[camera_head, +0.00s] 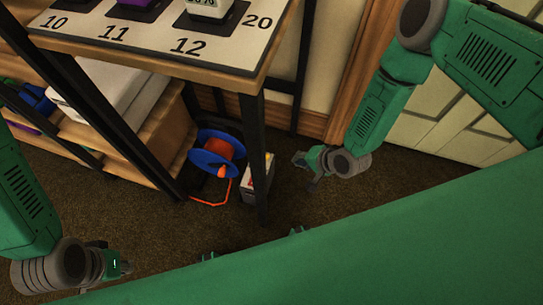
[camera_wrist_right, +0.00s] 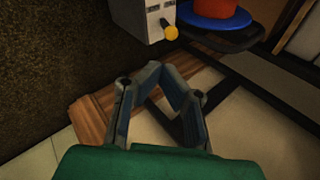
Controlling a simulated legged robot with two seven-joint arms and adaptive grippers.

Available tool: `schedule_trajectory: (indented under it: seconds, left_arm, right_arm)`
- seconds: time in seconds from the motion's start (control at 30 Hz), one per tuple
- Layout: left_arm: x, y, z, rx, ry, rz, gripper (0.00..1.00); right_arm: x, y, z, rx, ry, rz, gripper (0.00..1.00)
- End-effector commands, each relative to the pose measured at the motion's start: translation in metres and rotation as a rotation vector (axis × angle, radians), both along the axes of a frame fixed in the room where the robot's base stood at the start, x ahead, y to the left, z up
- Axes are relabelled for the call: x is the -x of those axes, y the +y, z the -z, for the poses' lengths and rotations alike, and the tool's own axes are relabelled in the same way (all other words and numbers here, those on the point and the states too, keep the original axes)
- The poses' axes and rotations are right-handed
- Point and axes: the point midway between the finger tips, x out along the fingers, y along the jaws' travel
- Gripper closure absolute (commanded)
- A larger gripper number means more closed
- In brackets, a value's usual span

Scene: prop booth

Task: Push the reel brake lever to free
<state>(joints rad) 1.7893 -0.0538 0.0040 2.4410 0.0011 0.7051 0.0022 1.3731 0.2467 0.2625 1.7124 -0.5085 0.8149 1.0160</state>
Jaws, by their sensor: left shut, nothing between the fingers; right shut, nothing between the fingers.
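The blue reel (camera_head: 222,143) with orange cord stands low near the shelf foot. A grey-white box (camera_head: 254,190) stands just right of it, partly behind a dark table leg. In the right wrist view the box (camera_wrist_right: 146,20) carries a yellow-knobbed lever (camera_wrist_right: 171,33), and the blue reel rim (camera_wrist_right: 213,22) shows beside it. My right gripper (camera_wrist_right: 168,69) is shut and empty, with its tips below the yellow knob in that view and apart from it. In the head view my right gripper (camera_head: 304,166) is right of the box. My left gripper (camera_head: 124,267) is shut and empty at lower left.
A table with a numbered top (camera_head: 150,45) overhangs the reel area, and its dark legs (camera_head: 258,150) stand close by. A wooden shelf (camera_head: 160,145) is at left. Orange cord (camera_head: 210,204) trails on the brown carpet. Open carpet lies right of the box.

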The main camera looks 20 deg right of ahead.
Motion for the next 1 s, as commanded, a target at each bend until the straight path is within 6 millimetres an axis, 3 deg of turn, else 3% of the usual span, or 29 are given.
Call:
schedule_trajectory:
  seconds: [0.17,0.57,0.8,1.0]
  left_arm:
    - [0.000,-0.001,0.010,0.001,0.000,0.001,1.00]
    - [0.000,-0.001,0.048,0.000,0.000,0.001,1.00]
    - [0.000,-0.001,0.061,0.001,0.000,0.001,1.00]
    - [0.000,-0.001,0.062,0.001,0.000,0.001,1.00]
  right_arm:
    - [-0.009,0.008,0.016,0.001,-0.002,-0.003,1.00]
    - [-0.051,0.041,0.082,0.003,-0.002,-0.004,1.00]
    - [-0.073,0.057,0.094,0.001,-0.002,-0.002,1.00]
    - [-0.078,0.061,0.095,0.002,-0.002,-0.002,1.00]
